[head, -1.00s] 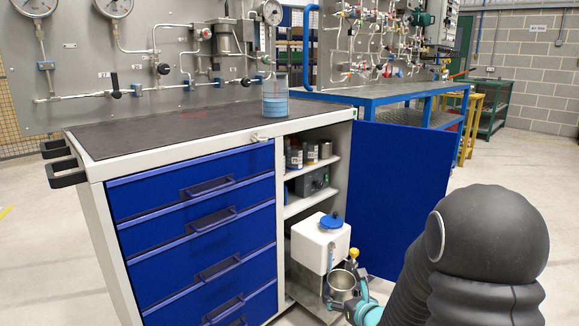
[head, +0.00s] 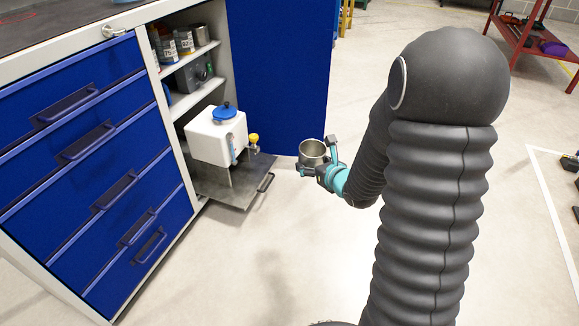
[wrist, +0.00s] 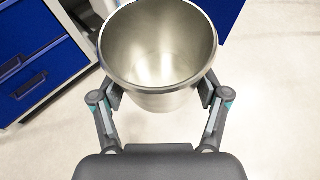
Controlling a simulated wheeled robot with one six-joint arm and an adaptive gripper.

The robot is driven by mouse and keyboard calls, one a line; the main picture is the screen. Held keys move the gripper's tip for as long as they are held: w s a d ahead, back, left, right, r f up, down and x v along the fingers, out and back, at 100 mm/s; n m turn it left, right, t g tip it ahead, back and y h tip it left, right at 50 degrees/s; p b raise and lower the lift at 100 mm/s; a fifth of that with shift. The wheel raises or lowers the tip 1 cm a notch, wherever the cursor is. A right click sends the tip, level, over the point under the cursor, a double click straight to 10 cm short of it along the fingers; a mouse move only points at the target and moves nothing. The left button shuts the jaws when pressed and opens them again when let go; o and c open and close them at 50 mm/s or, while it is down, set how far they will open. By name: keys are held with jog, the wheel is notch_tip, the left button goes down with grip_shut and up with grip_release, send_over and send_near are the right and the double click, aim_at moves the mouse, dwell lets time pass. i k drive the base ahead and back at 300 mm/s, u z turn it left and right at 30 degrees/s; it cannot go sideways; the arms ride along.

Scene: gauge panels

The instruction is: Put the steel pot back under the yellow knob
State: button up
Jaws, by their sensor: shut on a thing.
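The steel pot (head: 312,152) is upright and looks empty inside. My gripper (head: 319,168) is shut on it and holds it in the air, to the right of the pull-out shelf. In the wrist view the pot (wrist: 160,55) sits between the two fingers of my gripper (wrist: 160,95), with its open mouth toward the camera. The yellow knob (head: 253,137) is on the front of the white container (head: 212,140) with a blue lid, which stands on the pull-out shelf. The pot is apart from the knob, to its right.
The grey pull-out shelf (head: 240,190) sticks out of the open cabinet, bare below the knob. The open blue door (head: 285,75) stands behind. Blue drawers (head: 90,150) are at left. Bottles (head: 183,40) and a grey box stand on upper shelves.

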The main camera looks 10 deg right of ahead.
aim_at(256, 171)
jog(key=z, duration=2.25)
jog(key=k, duration=1.45)
jog(key=u, duration=1.85)
jog(key=i, duration=1.7)
